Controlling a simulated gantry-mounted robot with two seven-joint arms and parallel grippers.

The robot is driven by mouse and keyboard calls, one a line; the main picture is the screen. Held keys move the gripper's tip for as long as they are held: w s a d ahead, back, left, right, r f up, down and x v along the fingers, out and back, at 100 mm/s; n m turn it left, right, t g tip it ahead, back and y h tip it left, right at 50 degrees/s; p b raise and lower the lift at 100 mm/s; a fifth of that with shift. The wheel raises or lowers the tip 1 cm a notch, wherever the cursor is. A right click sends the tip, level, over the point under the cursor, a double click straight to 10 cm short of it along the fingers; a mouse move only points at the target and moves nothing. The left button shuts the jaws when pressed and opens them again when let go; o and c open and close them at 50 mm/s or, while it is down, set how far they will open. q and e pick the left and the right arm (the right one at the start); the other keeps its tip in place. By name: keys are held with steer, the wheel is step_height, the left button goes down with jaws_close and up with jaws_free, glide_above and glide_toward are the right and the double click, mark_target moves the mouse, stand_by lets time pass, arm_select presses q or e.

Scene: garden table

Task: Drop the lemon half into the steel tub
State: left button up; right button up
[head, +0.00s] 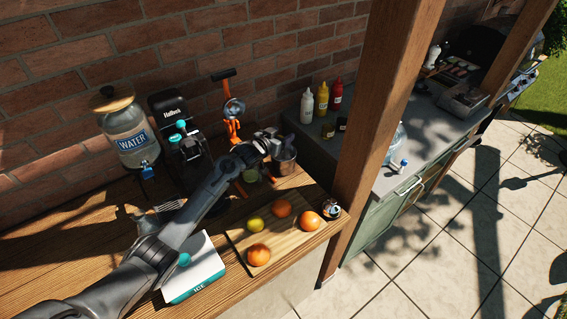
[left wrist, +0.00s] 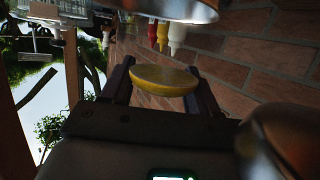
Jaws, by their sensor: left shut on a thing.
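The lemon half (left wrist: 165,80) is yellow and sits between the two fingers of my left gripper (head: 274,137) in the left wrist view. The gripper is shut on it. In the head view I cannot make out the lemon half at the gripper. The steel tub (head: 286,161) stands on the wooden counter, just below and right of the gripper, which partly covers it. A shiny metal rim at the top of the left wrist view looks like the tub (left wrist: 180,8). My right gripper is in neither view.
A cutting board (head: 287,245) holds several oranges and a yellow-green fruit (head: 256,223). An orange juicer (head: 233,122) stands behind my arm, near the gripper. A water jar (head: 128,128), a black machine (head: 172,110) and an ice box (head: 194,268) are to the left. A wooden post (head: 375,110) rises to the right.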

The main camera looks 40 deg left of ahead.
arm_select(q)
steer(key=o, duration=1.1)
steer(key=shift+o, duration=0.2)
steer(key=shift+s, duration=0.1)
steer(key=p+v, duration=0.1)
steer(key=v, duration=0.9)
steer(key=shift+s+r, duration=0.15)
steer(key=shift+s, duration=0.2)
